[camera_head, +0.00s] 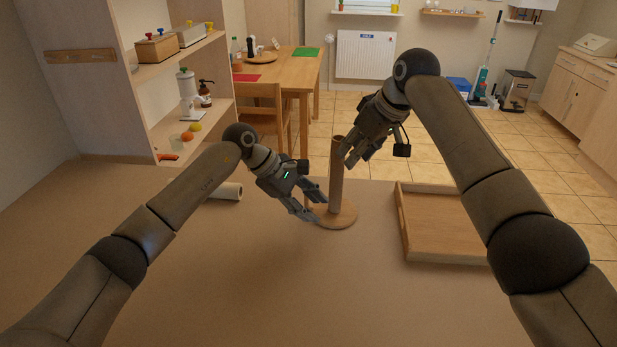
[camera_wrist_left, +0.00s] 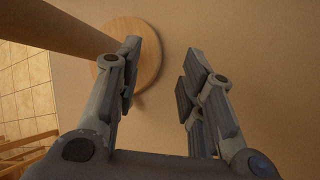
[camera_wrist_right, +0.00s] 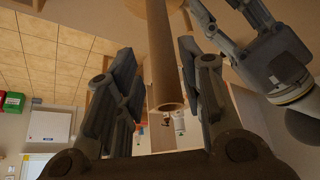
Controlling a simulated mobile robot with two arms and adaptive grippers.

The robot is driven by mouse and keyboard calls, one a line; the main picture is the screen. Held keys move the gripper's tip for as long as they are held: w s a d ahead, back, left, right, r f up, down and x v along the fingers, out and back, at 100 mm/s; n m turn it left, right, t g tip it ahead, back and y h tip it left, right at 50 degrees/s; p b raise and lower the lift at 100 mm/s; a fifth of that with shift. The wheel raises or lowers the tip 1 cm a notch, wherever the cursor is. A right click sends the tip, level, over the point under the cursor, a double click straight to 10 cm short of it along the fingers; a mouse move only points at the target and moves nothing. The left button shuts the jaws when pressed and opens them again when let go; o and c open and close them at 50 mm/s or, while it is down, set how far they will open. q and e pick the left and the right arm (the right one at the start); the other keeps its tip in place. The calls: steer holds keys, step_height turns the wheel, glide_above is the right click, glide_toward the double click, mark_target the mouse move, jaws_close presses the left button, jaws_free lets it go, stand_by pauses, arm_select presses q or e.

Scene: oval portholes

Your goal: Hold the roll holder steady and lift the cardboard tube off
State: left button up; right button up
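The roll holder's round wooden base (camera_head: 337,216) stands on the table, with the brown cardboard tube (camera_head: 336,178) upright on it. The base also shows in the left wrist view (camera_wrist_left: 150,62). My left gripper (camera_head: 312,202) is open and low at the left edge of the base. One finger overlaps the base in the left wrist view, and nothing is between the fingers. My right gripper (camera_head: 350,153) is open near the tube's top. In the right wrist view the tube (camera_wrist_right: 165,70) passes between its fingers, with narrow gaps showing. The peg inside the tube is hidden.
A shallow wooden tray (camera_head: 440,258) lies at the right of the table. A white roll (camera_head: 228,191) lies behind my left arm. The front of the table is clear. Shelves, a dining table and cabinets stand farther off.

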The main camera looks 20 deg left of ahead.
mark_target(307, 199)
arm_select(q)
steer(key=m+y, duration=0.1)
steer(key=d+m+y, duration=0.1)
steer(key=shift+w+r+m, duration=0.15)
steer(key=shift+r+m, duration=0.2)
steer(key=shift+m, duration=0.05)
steer(key=shift+w+r+m+y, duration=0.15)
steer(key=shift+r+m+y, duration=0.1)
steer(key=shift+m+y, duration=0.65)
step_height(307, 199, up, 4)
steer(key=w+a+r+m+t+y, duration=0.1)
steer(key=w+a+m+y, duration=0.1)
steer(key=m+y, duration=0.3)
steer(key=shift+t, duration=0.3)
steer(key=x, duration=1.1)
steer(key=shift+s+a, duration=0.2)
steer(key=shift+a, duration=0.05)
steer(key=shift+c, duration=0.2)
jaws_close()
